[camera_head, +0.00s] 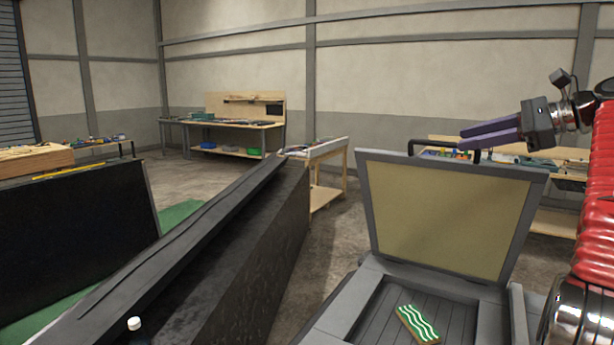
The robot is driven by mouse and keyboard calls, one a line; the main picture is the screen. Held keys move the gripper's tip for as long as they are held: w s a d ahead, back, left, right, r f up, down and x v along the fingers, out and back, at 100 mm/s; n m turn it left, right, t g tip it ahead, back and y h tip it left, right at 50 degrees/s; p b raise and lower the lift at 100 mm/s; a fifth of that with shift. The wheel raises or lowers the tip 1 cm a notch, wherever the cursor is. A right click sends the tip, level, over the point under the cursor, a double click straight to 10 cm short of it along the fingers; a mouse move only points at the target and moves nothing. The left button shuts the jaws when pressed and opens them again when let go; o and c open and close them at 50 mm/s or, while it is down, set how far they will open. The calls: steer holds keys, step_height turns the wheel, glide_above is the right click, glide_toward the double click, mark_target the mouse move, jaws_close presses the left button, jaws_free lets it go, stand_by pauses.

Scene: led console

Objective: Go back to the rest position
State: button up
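My gripper (490,134) is at the upper right, with its two purple fingers pointing left. The fingers are a small gap apart and nothing shows between them. It hangs in the air near the top edge of an upright tan panel with a grey frame (445,212). My red arm comes in from the right edge.
A grey tray (375,318) below the panel holds a green and white wavy-striped block (418,325). A long black beam-like box (240,250) crosses the middle. A bottle top (134,323) shows at the bottom left. Workbenches (240,124) stand at the back.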

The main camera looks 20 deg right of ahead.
steer(key=shift+a, duration=0.1)
steer(key=w+a+f+n+g+h, duration=0.1)
steer(key=w+a+f+n+g, duration=0.15)
steer(key=a, duration=0.75)
steer(key=w+a+f+n+g+h, duration=0.1)
steer(key=w+a+f+n, duration=0.15)
steer(key=a, duration=0.65)
steer(key=s+a+f+n+h, duration=0.1)
steer(key=s+a+f+n, duration=0.3)
steer(key=a, duration=0.4)
steer(key=s+a+f+n+g+h, duration=0.1)
steer(key=s+a+f+n, duration=0.3)
steer(key=s+f, duration=0.4)
steer(key=s+a+f+n+h, duration=0.2)
steer(key=s+a+f+n, duration=0.2)
steer(key=f, duration=0.7)
steer(key=s+a+f+n+g+h, duration=0.1)
steer(key=s+a+f+n, duration=0.2)
steer(key=s+f+n, duration=0.4)
steer(key=s+f, duration=0.2)
steer(key=s, duration=0.2)
steer(key=shift+s+a+f+g+h, duration=0.3)
steer(key=shift+a+g, duration=0.05)
steer(key=shift+a, duration=0.05)
